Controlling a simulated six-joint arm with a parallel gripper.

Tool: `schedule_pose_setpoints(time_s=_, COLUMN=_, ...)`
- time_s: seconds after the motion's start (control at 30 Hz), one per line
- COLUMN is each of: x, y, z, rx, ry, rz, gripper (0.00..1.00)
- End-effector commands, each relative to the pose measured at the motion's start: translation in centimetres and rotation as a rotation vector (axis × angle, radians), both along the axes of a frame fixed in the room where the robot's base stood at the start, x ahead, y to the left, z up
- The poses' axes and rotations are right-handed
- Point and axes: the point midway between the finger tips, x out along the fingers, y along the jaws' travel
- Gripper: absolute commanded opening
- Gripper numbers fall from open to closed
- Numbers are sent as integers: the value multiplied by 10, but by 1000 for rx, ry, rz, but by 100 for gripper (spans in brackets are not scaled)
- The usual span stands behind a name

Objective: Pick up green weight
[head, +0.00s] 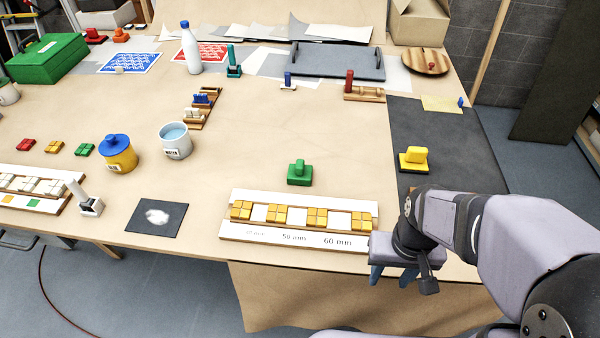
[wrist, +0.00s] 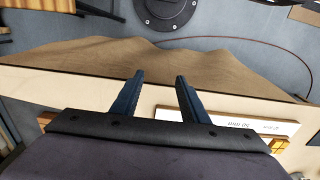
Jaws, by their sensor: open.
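The green weight (head: 299,173) stands upright on the wooden table, just behind the white gauge board with yellow tiles. It has a flat base and a raised grip on top. My gripper (head: 393,277) is at the table's front edge, to the right of the gauge board and well to the front and right of the green weight. In the wrist view my gripper (wrist: 158,80) has its two blue fingers apart with nothing between them. The green weight does not show in the wrist view.
The gauge board (head: 230,229) lies between my gripper and the green weight; its corner also shows in the wrist view (wrist: 230,120). A yellow weight (head: 414,160) stands on the dark mat (head: 460,145) at the right. A blue-lidded yellow jar (head: 119,155) and grey cup (head: 176,143) stand left.

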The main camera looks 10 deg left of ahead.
Motion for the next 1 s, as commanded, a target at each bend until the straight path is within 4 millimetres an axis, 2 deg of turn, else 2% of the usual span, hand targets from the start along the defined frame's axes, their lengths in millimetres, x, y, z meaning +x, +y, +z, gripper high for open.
schedule_pose_setpoints(time_s=0.13, x=22, y=13, z=-2, rx=28, ry=-63, rz=-1, gripper=41)
schedule_pose_setpoints(time_s=0.27, x=68, y=44, z=-2, rx=91, ry=-202, rz=-3, gripper=41)
schedule_pose_setpoints(time_s=0.3, x=85, y=57, z=-2, rx=115, ry=-255, rz=-2, gripper=41)
schedule_pose_setpoints(time_s=0.5, x=158, y=125, z=-9, rx=200, ry=-520, rz=42, gripper=41)
schedule_pose_setpoints(time_s=0.7, x=215, y=184, z=-11, rx=207, ry=-805, rz=57, gripper=41)
schedule_pose_setpoints(time_s=0.83, x=236, y=208, z=-9, rx=161, ry=-971, rz=44, gripper=41)
schedule_pose_setpoints(time_s=1.0, x=245, y=221, z=-6, rx=76, ry=-1122, rz=20, gripper=41)
